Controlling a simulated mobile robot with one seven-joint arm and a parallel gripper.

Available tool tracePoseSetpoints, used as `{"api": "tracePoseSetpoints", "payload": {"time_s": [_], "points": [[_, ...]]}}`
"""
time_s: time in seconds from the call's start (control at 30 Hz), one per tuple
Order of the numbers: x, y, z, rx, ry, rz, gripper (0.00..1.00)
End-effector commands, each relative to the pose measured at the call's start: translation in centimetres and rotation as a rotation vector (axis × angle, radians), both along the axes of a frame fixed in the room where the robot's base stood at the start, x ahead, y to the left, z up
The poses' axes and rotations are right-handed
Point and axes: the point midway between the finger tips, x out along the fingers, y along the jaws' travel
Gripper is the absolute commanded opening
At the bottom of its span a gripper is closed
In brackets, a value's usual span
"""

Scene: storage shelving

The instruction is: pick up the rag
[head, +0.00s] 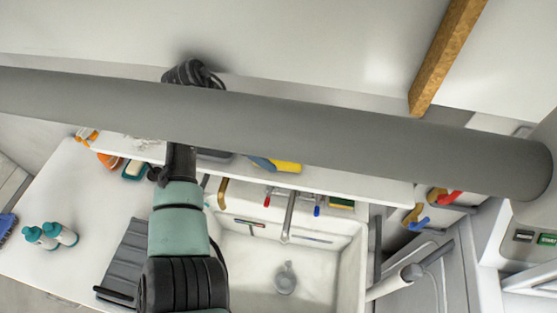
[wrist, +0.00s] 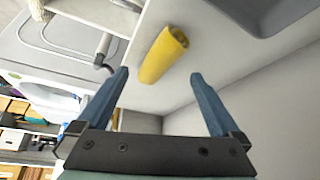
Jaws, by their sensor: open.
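The rag (wrist: 164,55) is a yellow rolled cloth lying on a white surface in the wrist view. My gripper (wrist: 159,74) is open, with its two blue fingers apart. The rag lies between and just beyond the fingertips in the picture, tilted a little, its lower end nearer the left finger. I see no contact, and nothing is held. In the head view the yellow rag (head: 287,167) shows on the white ledge above the sink, below a thick grey bar. A blue piece touches its left side in the picture; I cannot tell if it is my finger. The bar hides part of my arm.
A white sink (head: 330,270) with taps lies below the ledge (head: 375,187). A green and yellow sponge (head: 341,203) sits to the rag's right. Two teal-capped bottles (head: 62,234) stand on the left counter. A dark grey recessed object (wrist: 265,12) lies right of the rag in the wrist view.

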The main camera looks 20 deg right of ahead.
Motion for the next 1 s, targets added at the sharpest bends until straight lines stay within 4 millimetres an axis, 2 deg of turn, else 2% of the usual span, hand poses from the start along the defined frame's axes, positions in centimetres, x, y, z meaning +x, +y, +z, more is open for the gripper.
{"api": "tracePoseSetpoints", "payload": {"time_s": [0.33, 0.6, 1.0], "points": [[-0.5, -2.1, -4.2, 0.0, 0.001, 0.0, 1.0], [-0.6, -2.4, -4.3, 0.0, 0.001, 0.0, 1.0], [-0.6, -2.4, -4.3, 0.0, 0.001, 0.0, 0.28]]}}
